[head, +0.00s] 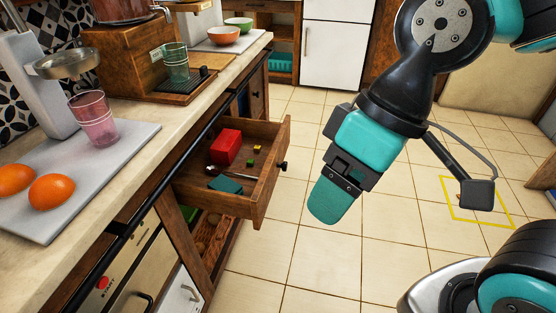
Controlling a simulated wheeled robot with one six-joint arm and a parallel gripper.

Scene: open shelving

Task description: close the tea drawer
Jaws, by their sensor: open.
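A wooden drawer (263,194) is pulled out from under the counter at the centre-left of the head view. It holds a red box (225,146), a teal item (226,184) and a few small yellow and green pieces. A dark knob (282,165) sits on its front panel. My gripper (333,203) is to the right of the drawer front, above the floor and apart from it. It is open with nothing seen in it; one finger mostly hides the other.
The counter (150,180) carries a grey board (80,215) with two oranges, a pink glass (92,118) and a wooden dispenser (125,65). A dark rail (175,160) runs along its edge. Below, another compartment (215,240) shows open.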

